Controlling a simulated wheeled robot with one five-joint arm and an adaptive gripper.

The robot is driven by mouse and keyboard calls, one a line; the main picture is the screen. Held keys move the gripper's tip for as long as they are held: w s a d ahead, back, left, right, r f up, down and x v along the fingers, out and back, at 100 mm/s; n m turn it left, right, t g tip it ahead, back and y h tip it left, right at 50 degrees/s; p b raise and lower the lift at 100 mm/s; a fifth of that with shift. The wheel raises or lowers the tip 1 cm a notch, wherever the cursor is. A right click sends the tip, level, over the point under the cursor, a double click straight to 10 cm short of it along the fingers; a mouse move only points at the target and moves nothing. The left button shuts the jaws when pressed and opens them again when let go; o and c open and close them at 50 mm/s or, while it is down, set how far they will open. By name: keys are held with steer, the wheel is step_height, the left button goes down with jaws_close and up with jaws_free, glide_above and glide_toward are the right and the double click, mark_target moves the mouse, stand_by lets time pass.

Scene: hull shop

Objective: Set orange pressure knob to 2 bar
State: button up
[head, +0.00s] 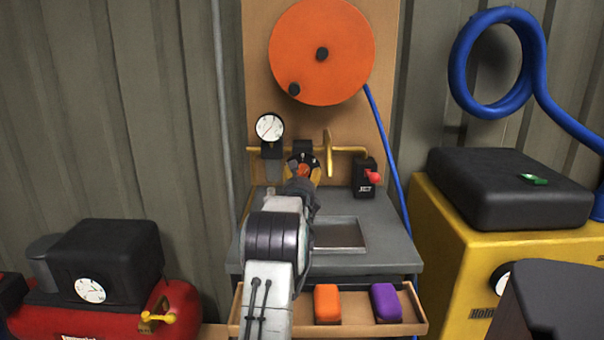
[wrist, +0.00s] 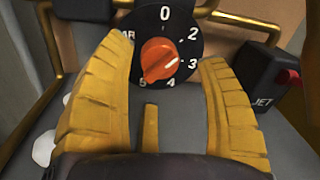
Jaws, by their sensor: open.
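The orange pressure knob (wrist: 160,60) sits at the centre of a black dial (wrist: 165,32) marked 0, 2, 3, 4, 5 in the wrist view. Its white pointer line slants to the right and slightly up, nearest the 3. My gripper (wrist: 163,52) is open, with one yellow finger left of the knob and one right of it. No contact with the knob shows, and I cannot tell the depth gap. In the head view, my gripper (head: 302,180) is in front of the dial and partly hides the knob (head: 303,170).
A red-handled black JET valve (head: 366,178) is right of the dial, with a round gauge (head: 269,128) on the left. A brass pipe (head: 346,149) runs behind. Below are a grey bench (head: 385,235) and a tray (head: 415,328) holding orange (head: 327,303) and purple (head: 385,302) blocks.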

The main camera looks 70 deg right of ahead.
mark_target(303, 173)
steer(key=shift+x, duration=1.8)
